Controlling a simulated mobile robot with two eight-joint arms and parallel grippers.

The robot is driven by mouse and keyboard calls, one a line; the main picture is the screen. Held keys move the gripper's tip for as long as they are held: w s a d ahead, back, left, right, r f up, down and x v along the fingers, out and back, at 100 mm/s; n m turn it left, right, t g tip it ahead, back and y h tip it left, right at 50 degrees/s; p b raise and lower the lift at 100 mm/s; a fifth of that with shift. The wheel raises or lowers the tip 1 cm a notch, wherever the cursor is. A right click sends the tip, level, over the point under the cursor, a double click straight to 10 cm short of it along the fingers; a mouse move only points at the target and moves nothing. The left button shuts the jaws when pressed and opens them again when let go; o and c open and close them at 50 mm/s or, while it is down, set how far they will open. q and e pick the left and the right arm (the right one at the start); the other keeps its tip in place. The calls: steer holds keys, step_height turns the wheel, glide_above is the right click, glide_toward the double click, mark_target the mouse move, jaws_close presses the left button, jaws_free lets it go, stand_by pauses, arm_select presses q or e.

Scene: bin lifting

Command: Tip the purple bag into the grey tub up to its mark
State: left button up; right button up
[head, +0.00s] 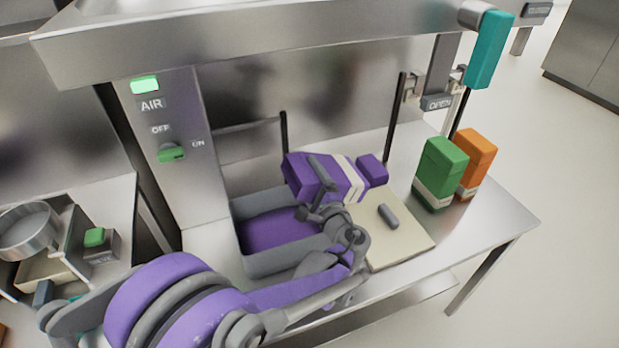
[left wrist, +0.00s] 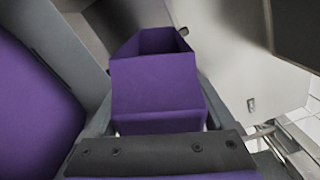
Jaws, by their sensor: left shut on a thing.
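The purple bag (head: 348,176), with pale stripes, is tilted onto its side above the back right edge of the grey tub (head: 283,262). My left gripper (head: 322,190) is shut on the bag, with a grey finger across it. Purple contents (head: 275,230) cover the tub's inside; I cannot make out its mark. In the left wrist view the bag (left wrist: 155,92) sits between the fingers, with an open-looking end at the top. The tub's grey wall (left wrist: 70,50) and purple contents (left wrist: 35,105) show at left there. No falling stream shows. My right gripper is out of view.
A cream board (head: 405,240) with a small grey piece (head: 388,215) lies right of the tub. Green (head: 440,172) and orange (head: 476,158) cartons stand farther right. A metal hood (head: 270,45) overhangs the back. A switch panel (head: 170,120) with a lit green light rises behind-left.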

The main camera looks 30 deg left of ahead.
mark_target(306, 167)
arm_select(q)
step_height(306, 167, up, 2)
steer(key=shift+r+m+p, duration=0.25)
steer(key=shift+m+p, duration=0.15)
steer(key=shift+m, duration=0.8)
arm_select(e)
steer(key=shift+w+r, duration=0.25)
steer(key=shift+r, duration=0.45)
arm_select(q)
steer(key=m, duration=0.1)
steer(key=r+m, duration=0.2)
steer(key=shift+s+a+r+p, duration=0.15)
steer(key=shift+s+a+p, duration=0.1)
steer(key=shift+p, duration=0.15)
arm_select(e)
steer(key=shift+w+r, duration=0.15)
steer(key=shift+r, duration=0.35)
arm_select(q)
steer(key=m, duration=0.1)
steer(key=r+m, duration=0.1)
steer(key=s+m, duration=0.1)
steer(key=m, duration=0.1)
steer(key=shift+a+r, duration=0.25)
steer(key=shift+a, duration=0.1)
